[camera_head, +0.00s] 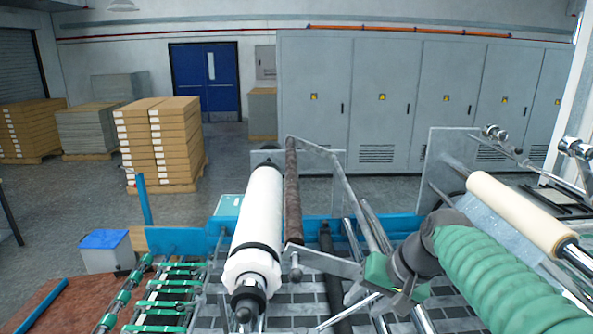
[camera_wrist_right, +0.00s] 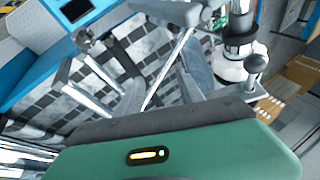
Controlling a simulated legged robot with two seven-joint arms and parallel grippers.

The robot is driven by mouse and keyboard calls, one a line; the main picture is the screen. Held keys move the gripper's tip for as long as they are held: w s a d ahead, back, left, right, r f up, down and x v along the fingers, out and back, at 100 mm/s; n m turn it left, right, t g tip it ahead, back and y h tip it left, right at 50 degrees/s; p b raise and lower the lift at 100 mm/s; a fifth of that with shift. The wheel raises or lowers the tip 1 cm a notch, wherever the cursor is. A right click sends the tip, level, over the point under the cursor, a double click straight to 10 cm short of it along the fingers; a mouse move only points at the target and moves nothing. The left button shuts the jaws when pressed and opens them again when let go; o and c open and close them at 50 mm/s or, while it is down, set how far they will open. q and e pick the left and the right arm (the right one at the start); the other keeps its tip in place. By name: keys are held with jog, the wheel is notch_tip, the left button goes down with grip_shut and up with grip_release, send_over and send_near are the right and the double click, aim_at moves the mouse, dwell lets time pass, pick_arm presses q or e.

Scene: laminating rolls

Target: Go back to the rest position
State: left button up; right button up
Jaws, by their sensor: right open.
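My right gripper (camera_head: 343,288) reaches in from the right on a green-sleeved arm. It is open, with nothing seen between its fingers, and is over the machine bed, right of the near end of the white roll (camera_head: 258,215). In the right wrist view, my gripper (camera_wrist_right: 165,78) has its green body along the bottom and its fingers apart over the bed. The white roll's end (camera_wrist_right: 238,68) shows there at the upper right, apart from the fingers. My left gripper is not in view.
A brown shaft (camera_head: 293,190) runs beside the white roll. A cream roll (camera_head: 520,212) lies on the machine at the right, beyond my arm. Metal side plates and rods stand close around the right gripper. Stacked cartons (camera_head: 160,140) and grey cabinets (camera_head: 385,100) stand behind.

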jog(key=s+d+f+n+g+h, duration=0.1)
jog(key=s+d+f+h, duration=0.1)
jog(key=s+f, duration=0.85)
jog(key=s+d+f+n+g+h, duration=0.1)
jog(key=s+d+f+n+h, duration=0.15)
jog(key=s+f, duration=0.8)
jog(key=s+a+b+x, duration=0.1)
jog(key=b+x, duration=1.3)
jog(key=x, duration=0.4)
jog(key=shift+a+f+y+b, duration=0.2)
jog(key=shift+y+b, duration=0.15)
jog(key=shift+y, duration=0.1)
jog(key=shift+m, duration=0.25)
